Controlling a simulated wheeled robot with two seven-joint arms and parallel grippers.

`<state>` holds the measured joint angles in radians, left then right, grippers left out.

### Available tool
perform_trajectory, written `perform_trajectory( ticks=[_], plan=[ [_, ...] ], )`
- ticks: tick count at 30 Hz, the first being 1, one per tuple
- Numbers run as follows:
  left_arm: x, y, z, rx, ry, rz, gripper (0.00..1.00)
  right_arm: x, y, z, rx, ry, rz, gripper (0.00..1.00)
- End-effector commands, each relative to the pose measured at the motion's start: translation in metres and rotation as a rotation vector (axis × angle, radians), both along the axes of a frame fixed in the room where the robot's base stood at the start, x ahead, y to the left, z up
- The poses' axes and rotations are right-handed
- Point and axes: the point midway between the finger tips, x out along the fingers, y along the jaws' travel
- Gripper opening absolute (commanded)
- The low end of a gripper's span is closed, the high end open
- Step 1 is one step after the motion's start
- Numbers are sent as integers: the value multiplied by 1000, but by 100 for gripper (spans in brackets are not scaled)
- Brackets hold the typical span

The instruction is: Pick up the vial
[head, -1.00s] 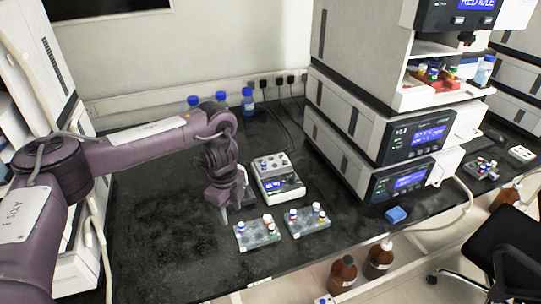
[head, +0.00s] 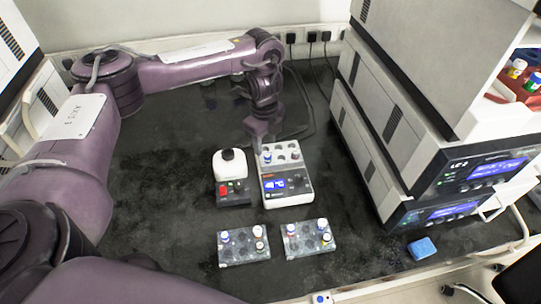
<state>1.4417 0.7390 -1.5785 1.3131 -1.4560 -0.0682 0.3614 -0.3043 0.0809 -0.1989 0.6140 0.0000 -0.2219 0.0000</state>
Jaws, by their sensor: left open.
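Several small capped vials are in view, and I cannot tell which one the task means. A blue-capped vial (head: 267,157) stands in the top block of a white heater (head: 288,200) with a lit blue display. Other vials stand in the left rack (head: 240,254) and the right rack (head: 305,246). My left gripper (head: 258,147) is open and points down at the heater's back left corner, close to the blue-capped vial. Its fingers are small and partly hidden by the wrist, and I see no vial held. My right gripper is not in view.
Stacked instruments (head: 400,150) rise on the right, with a blue block (head: 422,248) in front. The black bench (head: 140,205) is clear at left.

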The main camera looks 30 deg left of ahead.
Motion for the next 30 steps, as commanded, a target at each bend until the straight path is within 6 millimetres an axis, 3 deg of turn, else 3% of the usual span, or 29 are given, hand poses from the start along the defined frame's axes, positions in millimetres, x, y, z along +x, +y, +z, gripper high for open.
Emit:
perform_trajectory(
  ticks=[2, 5, 10, 15, 20, 30],
  plan=[
    [0, -1, -8, -1, 2, 1, 45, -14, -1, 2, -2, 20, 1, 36],
    [1, -3, -21, 1, 3, 0, 45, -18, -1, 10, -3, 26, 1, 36],
    [2, -4, -46, 1, 3, 1, 45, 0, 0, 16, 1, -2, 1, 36],
    [3, -4, -54, 0, 0, 1, 45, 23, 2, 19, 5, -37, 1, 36],
    [3, -4, -55, 0, 0, 1, 45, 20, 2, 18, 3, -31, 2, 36],
    [3, -4, -54, 0, -1, 1, 0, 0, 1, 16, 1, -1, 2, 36]
  ],
)
